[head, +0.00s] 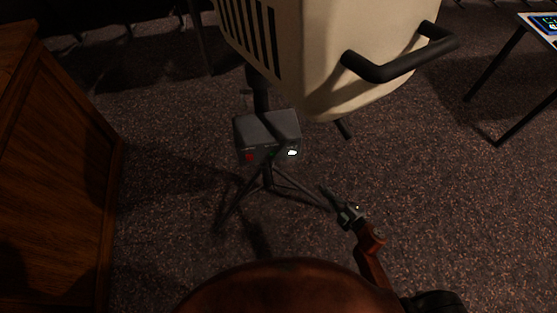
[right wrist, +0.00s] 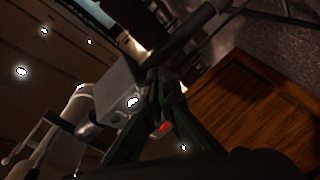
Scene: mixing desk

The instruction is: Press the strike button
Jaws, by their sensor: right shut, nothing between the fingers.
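A grey control box (head: 268,128) is mounted on a black stand below a large cream lamp housing. Its lower front carries a small red button (head: 249,156) at the left and a bright white spot (head: 292,153) at the right. I cannot read any label that says strike. My right gripper (head: 327,192) is shut and empty, below and right of the box, apart from it. In the right wrist view the box (right wrist: 117,82) lies beyond my fingers, with the red button (right wrist: 163,127) showing between them. My left gripper is not in view.
The cream housing (head: 320,55) with its black handle (head: 385,70) hangs above the box. Tripod legs (head: 232,205) spread below it. A wooden cabinet (head: 60,170) stands at the left and a small table (head: 530,28) at the upper right.

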